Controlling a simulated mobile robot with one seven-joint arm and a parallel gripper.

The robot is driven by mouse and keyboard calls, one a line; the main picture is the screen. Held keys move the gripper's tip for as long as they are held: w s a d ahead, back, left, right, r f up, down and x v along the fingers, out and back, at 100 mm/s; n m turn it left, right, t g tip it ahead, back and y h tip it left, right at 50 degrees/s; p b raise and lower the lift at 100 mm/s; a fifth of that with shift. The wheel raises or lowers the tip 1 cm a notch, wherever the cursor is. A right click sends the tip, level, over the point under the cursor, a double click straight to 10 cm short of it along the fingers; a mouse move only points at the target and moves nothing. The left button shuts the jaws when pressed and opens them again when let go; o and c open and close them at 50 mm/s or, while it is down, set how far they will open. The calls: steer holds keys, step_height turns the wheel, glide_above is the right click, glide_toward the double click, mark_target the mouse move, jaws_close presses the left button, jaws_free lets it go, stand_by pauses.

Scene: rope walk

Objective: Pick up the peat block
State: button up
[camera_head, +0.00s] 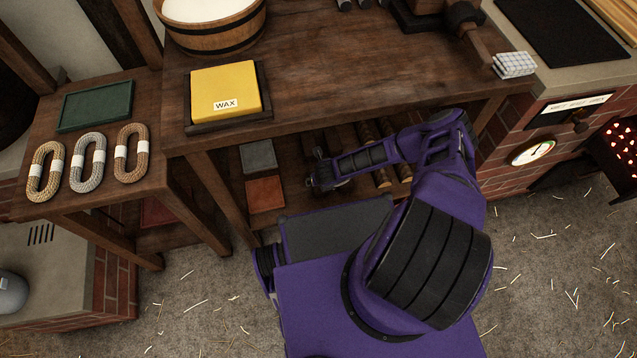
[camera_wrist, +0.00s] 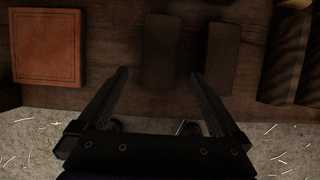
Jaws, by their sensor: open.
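Two dark brown blocks lie side by side on the wooden lower shelf in the wrist view: a left block (camera_wrist: 163,45) and a right block (camera_wrist: 220,55). Either could be the peat block; I cannot tell them apart by look. My gripper (camera_wrist: 159,75) is open and empty, with its fingertips at the shelf's front edge. The left block lies ahead of the gap between the fingers; the right block is ahead and right of the right finger. In the head view my gripper (camera_head: 319,178) reaches under the bench, and I cannot make out the blocks there.
A red-orange tile (camera_wrist: 46,47) lies left of my gripper on the shelf, with a grey tile (camera_head: 257,156) behind it. Brown rolls (camera_wrist: 285,50) lie to the right. The bench top (camera_head: 340,60) hangs above the arm and bears a yellow wax block (camera_head: 225,90).

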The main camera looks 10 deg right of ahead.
steer(key=shift+w+b+x, duration=0.15)
steer(key=shift+b+x, duration=0.4)
steer(key=shift+x, duration=1)
steer(key=shift+w+b+x, duration=0.15)
steer(key=shift+b+x, duration=0.35)
steer(key=shift+x, duration=1.05)
steer(key=shift+r, duration=0.1)
steer(key=shift+c, duration=0.2)
steer(key=c, duration=1.4)
